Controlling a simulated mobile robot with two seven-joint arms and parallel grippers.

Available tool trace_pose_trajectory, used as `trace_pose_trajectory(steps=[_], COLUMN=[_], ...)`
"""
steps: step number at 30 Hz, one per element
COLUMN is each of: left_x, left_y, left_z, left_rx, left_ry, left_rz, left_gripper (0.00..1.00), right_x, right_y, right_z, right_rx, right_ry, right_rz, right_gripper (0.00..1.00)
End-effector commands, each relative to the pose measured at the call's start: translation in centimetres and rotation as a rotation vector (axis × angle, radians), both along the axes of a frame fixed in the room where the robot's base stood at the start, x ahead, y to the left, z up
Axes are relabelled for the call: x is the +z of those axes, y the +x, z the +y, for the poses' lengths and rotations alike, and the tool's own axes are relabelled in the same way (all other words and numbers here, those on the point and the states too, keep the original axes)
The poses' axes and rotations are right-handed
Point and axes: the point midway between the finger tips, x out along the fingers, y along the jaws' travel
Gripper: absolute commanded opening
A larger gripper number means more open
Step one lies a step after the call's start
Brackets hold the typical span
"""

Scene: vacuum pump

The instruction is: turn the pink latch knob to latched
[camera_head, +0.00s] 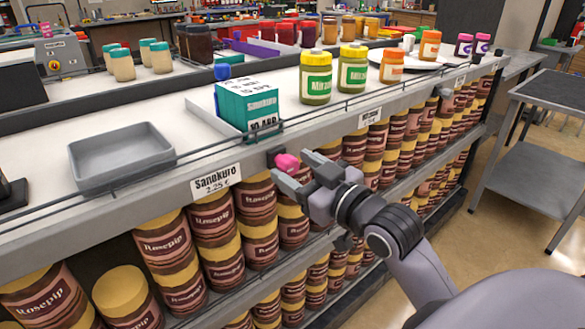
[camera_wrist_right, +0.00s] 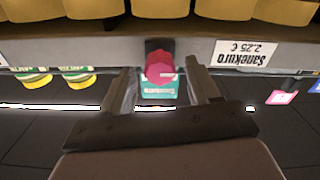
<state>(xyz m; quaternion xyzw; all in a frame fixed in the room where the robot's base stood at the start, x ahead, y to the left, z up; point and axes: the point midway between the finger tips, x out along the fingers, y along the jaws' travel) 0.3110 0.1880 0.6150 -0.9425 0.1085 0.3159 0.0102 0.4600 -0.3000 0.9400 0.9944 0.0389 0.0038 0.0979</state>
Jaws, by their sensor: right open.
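The pink latch knob (camera_head: 287,162) sits on a dark mount on the front edge of the shelf, right of the Sanekuro price label. In the right wrist view the pink knob (camera_wrist_right: 160,66) lies centred between the two finger ends, with a gap on each side. My right gripper (camera_head: 293,168) is open, its fingers on either side of the knob in the picture; it also shows in the wrist view (camera_wrist_right: 160,78). I cannot tell how deep the knob lies between the fingers. The knob's latch position is not clear. My left gripper is out of view.
A teal Sanekuro box (camera_head: 248,107) stands on the shelf top above the knob, behind a wire rail. A grey tray (camera_head: 122,155) lies to its left. Several brown-and-yellow Rosepip jars (camera_head: 213,222) fill the shelf below. A grey cart (camera_head: 540,150) stands at right.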

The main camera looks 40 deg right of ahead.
Motion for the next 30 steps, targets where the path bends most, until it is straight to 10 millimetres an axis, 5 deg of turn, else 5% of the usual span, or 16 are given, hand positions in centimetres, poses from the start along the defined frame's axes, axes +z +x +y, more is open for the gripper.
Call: trace_pose_trajectory(steps=[15,16,21,30], left_x=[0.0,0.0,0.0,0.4], left_y=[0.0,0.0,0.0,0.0], left_z=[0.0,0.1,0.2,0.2], left_rx=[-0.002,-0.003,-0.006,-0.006], left_ry=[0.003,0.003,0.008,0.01], left_rz=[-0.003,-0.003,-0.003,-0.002], left_gripper=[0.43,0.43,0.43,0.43], right_x=[0.0,0.0,0.0,0.1], right_y=[1.5,1.5,1.5,1.5], right_z=[0.2,0.2,0.2,0.2], right_rx=[0.001,0.001,0.001,0.001], right_ry=[0.0,0.0,0.0,0.026], right_rz=[0.0,0.0,0.0,0.002], right_gripper=[0.61,0.58,0.05,0.05])
